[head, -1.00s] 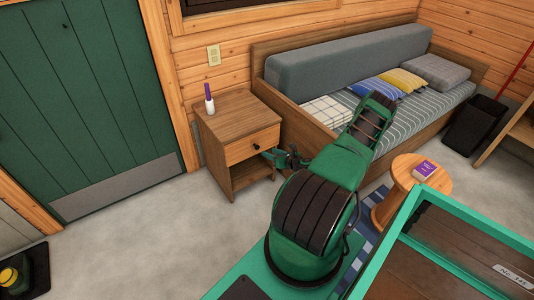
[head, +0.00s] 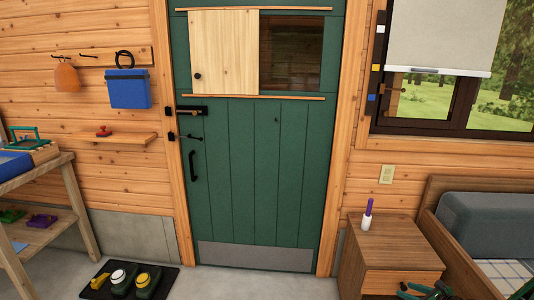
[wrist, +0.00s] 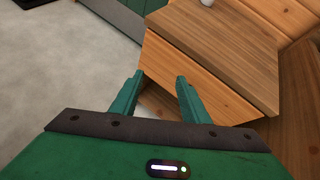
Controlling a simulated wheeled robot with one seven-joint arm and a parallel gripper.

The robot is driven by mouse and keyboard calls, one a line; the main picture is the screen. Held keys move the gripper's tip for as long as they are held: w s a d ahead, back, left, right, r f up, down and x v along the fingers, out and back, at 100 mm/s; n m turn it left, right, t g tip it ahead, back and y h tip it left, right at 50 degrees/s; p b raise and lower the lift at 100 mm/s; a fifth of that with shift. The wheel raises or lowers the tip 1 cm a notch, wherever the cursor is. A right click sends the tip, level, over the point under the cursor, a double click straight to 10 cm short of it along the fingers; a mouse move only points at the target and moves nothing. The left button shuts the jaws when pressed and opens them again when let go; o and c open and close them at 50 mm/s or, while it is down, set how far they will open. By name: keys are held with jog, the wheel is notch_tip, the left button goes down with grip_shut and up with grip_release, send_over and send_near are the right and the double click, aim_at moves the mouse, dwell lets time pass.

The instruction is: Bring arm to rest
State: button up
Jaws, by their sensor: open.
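My gripper (wrist: 157,92) is open, with its two green fingers apart and nothing between them in the wrist view. Its fingertips point toward the front of the wooden nightstand (wrist: 215,45). In the head view my gripper (head: 425,291) shows at the bottom right edge, in front of the nightstand (head: 395,250); most of my arm is out of that view. I cannot tell whether the fingers touch the nightstand.
A white bottle with a purple top (head: 367,215) stands on the nightstand. The bed (head: 475,225) is at the right. A green door (head: 260,170) fills the middle. A boot tray (head: 100,283) and a shelf bench (head: 45,215) are at the left. Grey floor lies before the door.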

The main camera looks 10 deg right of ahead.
jog(key=s+a+r+n+g, duration=0.3)
jog(key=a+r+n, duration=0.25)
jog(key=r, duration=0.35)
jog(key=s+a+r+n+g, duration=0.3)
jog(key=s+a+r+n, duration=0.1)
jog(key=r+n, duration=0.4)
jog(key=s+a+r+n+g, duration=0.3)
jog(key=a+r+n, duration=0.15)
jog(key=r, duration=0.55)
jog(key=s+a+r+n, duration=0.2)
jog(key=s+a+r, duration=0.1)
jog(key=s, duration=0.4)
jog(key=s+a+r+n+g+h, duration=0.1)
jog(key=s+a+r+n, duration=0.2)
jog(key=s+r, duration=0.3)
jog(key=s+a+r+n+g, duration=0.1)
jog(key=s+a+r, duration=0.3)
jog(key=s, duration=0.5)
jog(key=shift+a+r+n+h, duration=0.3)
jog(key=shift+r+n+h, duration=0.15)
jog(key=shift+n, duration=0.25)
